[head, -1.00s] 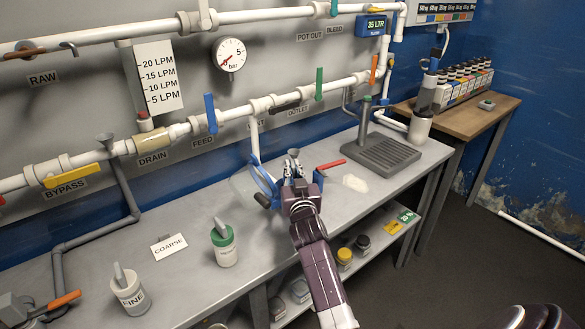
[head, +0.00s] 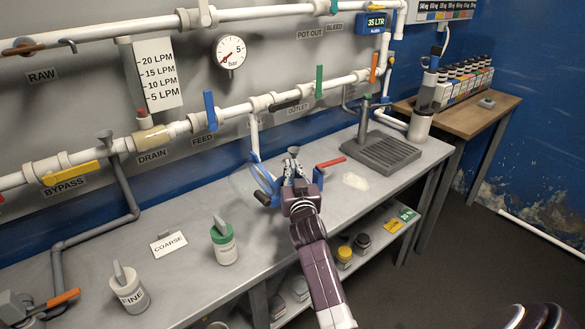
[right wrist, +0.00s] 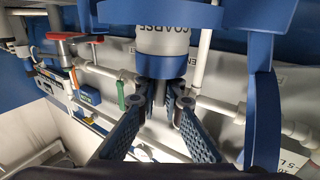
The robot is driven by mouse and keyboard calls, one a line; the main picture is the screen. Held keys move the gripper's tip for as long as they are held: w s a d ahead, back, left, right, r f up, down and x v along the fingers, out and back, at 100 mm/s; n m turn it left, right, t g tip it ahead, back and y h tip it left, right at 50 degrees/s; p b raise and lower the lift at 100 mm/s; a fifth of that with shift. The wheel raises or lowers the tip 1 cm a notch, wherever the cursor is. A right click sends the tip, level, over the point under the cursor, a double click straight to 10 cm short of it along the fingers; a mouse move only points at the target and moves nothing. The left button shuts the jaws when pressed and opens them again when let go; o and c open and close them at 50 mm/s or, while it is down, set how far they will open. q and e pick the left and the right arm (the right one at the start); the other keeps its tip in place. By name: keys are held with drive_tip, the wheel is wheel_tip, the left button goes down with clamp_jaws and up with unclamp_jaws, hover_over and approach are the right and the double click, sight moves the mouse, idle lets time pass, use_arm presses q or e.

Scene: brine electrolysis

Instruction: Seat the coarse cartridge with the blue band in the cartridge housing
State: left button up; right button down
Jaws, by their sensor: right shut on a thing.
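My right gripper (head: 294,165) is at the blue cartridge housing (head: 263,174) on the bench, below the pipes. In the right wrist view its fingers (right wrist: 160,98) are shut on the handle of the coarse cartridge (right wrist: 163,40), which is mostly hidden between them. The cartridge is white, marked COARSE, with a blue band next to the fingers. The housing's blue frame (right wrist: 262,90) is beside and behind the cartridge there. I cannot tell whether the cartridge is inside the housing or in front of it. My left gripper is not in view.
A green-banded cartridge (head: 223,243) and a FINE cartridge (head: 130,292) stand on the bench (head: 195,262). A COARSE card (head: 169,244) lies by an empty spot. A red-handled valve (head: 330,163) and a grey drip tray (head: 382,152) are to the right of the gripper.

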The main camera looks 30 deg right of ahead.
drive_tip(key=shift+f, duration=0.35)
idle(0.5)
idle(0.3)
drive_tip(key=c, duration=2)
unclamp_jaws()
drive_tip(key=shift+f, duration=0.1)
drive_tip(key=v, duration=0.7)
drive_tip(key=shift+s+a, duration=0.1)
drive_tip(key=shift+s, duration=0.2)
